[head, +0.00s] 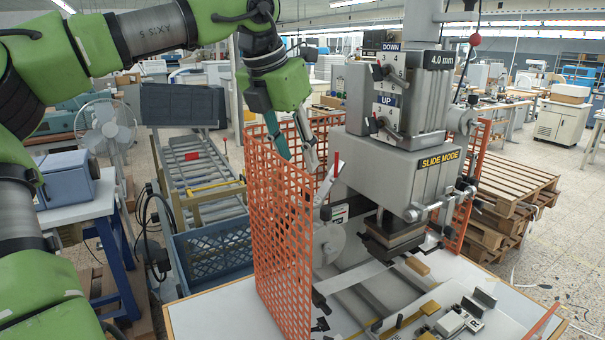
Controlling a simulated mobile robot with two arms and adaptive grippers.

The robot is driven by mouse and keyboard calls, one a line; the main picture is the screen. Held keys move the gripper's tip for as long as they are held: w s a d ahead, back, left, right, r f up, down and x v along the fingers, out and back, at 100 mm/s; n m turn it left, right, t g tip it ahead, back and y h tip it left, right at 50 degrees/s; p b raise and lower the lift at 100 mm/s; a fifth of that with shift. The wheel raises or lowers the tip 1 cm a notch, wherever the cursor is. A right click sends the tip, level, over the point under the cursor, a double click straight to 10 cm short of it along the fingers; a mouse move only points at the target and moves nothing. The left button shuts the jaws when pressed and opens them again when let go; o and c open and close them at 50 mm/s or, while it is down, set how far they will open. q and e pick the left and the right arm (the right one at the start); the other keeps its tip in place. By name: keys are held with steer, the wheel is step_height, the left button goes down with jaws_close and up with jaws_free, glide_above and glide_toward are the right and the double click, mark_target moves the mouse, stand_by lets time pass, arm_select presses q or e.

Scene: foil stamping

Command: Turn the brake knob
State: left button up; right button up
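The grey foil stamping machine (375,165) stands on a white table (215,312), with "UP", "DOWN" and "SLIDE MODE" labels. Several small dark knobs and levers show on it, and none is readably marked as the brake knob. A small dark knob (326,213) sits on its left side, above a pale round reel (328,243) partly behind the orange mesh guard. My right gripper is out of view.
The orange mesh guard (279,240) stands upright along the machine's left side; another (476,185) is at its right. A blue crate (213,254) and a roller conveyor (199,170) lie to the left. Wooden pallets (515,182) are stacked at right.

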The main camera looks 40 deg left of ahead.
arm_select(q)
steer(key=shift+v, duration=2.15)
